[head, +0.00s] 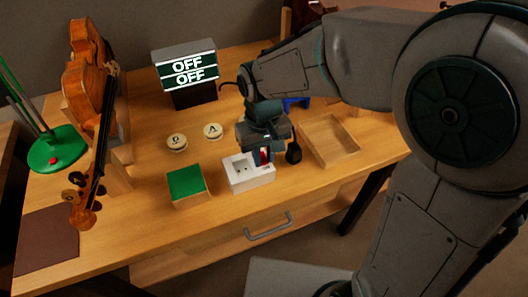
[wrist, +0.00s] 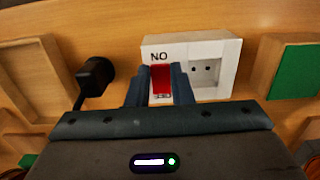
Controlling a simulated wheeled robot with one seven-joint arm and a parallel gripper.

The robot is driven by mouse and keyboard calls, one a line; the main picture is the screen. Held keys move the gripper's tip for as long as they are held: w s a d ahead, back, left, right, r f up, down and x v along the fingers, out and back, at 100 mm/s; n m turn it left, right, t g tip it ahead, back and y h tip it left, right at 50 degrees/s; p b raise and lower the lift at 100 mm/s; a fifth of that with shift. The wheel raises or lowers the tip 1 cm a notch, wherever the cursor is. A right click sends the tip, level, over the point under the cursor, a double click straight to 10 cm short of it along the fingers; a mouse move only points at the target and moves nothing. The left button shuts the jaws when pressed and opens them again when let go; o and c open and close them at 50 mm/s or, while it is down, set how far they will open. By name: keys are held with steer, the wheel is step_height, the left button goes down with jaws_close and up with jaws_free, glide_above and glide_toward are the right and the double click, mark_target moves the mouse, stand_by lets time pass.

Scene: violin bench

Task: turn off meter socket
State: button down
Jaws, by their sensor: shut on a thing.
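The white meter socket (head: 247,176) sits near the front of the bench, with a socket face and a red switch (head: 264,155) at its right end. In the wrist view the socket (wrist: 225,50) bears upside-down lettering beside the red switch (wrist: 161,79). My gripper (head: 262,150) points down over that end; in the wrist view its fingers (wrist: 160,76) stand on either side of the switch, shut on it. The meter (head: 188,72) behind shows OFF on both lines. The fingers partly hide the switch.
A black plug (head: 293,152) on a cable lies right of the socket, beside an empty wooden tray (head: 330,138). A green-topped block (head: 187,184) is at the left. Two round pieces marked D (head: 177,142) and A (head: 213,131) lie behind. A violin (head: 90,90) stands far left.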

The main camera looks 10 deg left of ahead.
steer(key=p, duration=0.1)
steer(key=g+h+p, duration=0.1)
steer(key=shift+w+a+r+p, duration=0.2)
steer(key=shift+w+r+p, duration=0.05)
steer(key=shift+r+p, duration=0.1)
steer(key=shift+w+f+g+p, duration=0.1)
steer(key=shift+f+g+p, duration=0.1)
steer(key=shift+g+p, duration=0.35)
steer(key=c, duration=1.3)
jaws_free()
steer(key=v, duration=1.3)
steer(key=shift+w+a+r, duration=0.1)
steer(key=shift+a+r, duration=0.2)
steer(key=shift+r, duration=0.05)
